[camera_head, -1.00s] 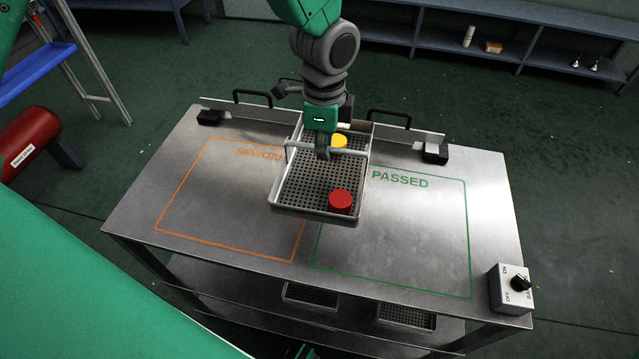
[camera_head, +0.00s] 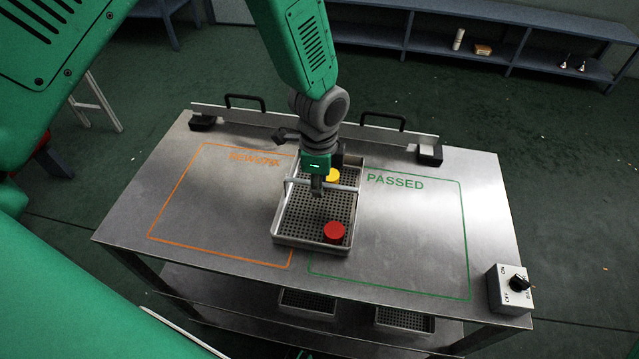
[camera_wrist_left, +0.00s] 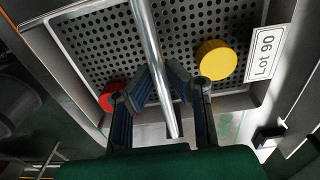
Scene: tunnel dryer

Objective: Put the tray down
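The perforated metal tray (camera_head: 307,245) is at the middle of the steel table, over the gap between the two outlined zones, overlapping the orange zone's right edge. It looks level and low; I cannot tell if it touches the tabletop. A red puck (camera_head: 334,232) and a yellow puck (camera_head: 332,175) are in it. My left gripper (camera_head: 316,190) is above the tray with its fingers closed around the tray's crossbar handle (camera_wrist_left: 150,45). The left wrist view shows the fingertips (camera_wrist_left: 164,88) against both sides of the bar. My right gripper is not in view.
The orange zone (camera_head: 205,208) lies left and the green PASSED zone (camera_head: 410,235) right, both mostly bare. A rear rail (camera_head: 290,120) with black handles borders the table. A switch box (camera_head: 511,289) stands at the front right corner. More trays (camera_head: 403,320) sit on the shelf below.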

